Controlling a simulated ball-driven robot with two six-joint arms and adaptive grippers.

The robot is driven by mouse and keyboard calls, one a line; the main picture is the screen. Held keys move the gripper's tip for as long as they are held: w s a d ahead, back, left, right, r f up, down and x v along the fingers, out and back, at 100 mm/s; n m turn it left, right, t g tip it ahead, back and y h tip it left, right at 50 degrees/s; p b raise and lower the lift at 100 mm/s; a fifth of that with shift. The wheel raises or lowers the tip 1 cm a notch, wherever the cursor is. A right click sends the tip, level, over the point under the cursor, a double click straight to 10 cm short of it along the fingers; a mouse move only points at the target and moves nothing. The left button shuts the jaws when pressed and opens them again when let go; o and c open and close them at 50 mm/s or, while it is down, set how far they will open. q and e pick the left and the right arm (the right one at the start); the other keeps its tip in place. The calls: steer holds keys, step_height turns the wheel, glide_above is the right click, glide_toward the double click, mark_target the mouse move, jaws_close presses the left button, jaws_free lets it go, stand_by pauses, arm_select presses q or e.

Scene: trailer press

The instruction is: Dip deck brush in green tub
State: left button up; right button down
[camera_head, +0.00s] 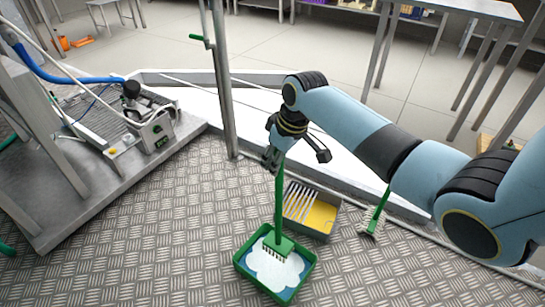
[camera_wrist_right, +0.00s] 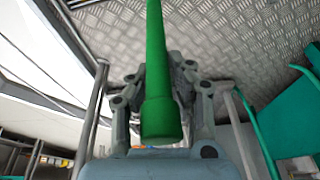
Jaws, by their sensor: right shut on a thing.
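The deck brush has a green handle (camera_head: 279,195) and a green head (camera_head: 278,245) with pale bristles. My right gripper (camera_head: 272,160) is shut on the upper handle, which hangs nearly upright. In the right wrist view, the fingers (camera_wrist_right: 160,105) close around the thick green handle end (camera_wrist_right: 160,115). The green tub (camera_head: 240,262) stands on the floor and holds white foam on blue liquid. The brush head appears within the tub's outline, over the foam; I cannot tell whether the bristles touch it. My left gripper is not in view.
A grey and yellow tray (camera_head: 325,232) with a ribbed slope stands just behind the tub. A second green brush (camera_head: 377,212) stands to its right. A metal post (camera_head: 224,90) rises behind my gripper. A metal bench with a machine (camera_head: 155,133) is at left. Tread-plate floor (camera_head: 150,240) is clear left of the tub.

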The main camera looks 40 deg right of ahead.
arm_select(q)
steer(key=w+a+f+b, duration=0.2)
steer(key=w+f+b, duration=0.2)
steer(key=b, duration=0.2)
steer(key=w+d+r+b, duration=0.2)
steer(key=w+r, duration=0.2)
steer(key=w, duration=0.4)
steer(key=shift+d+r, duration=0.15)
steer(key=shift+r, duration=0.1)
arm_select(e)
step_height(320, 180, down, 12)
steer(key=shift+w+a+r, duration=0.2)
steer(key=shift+a, duration=0.15)
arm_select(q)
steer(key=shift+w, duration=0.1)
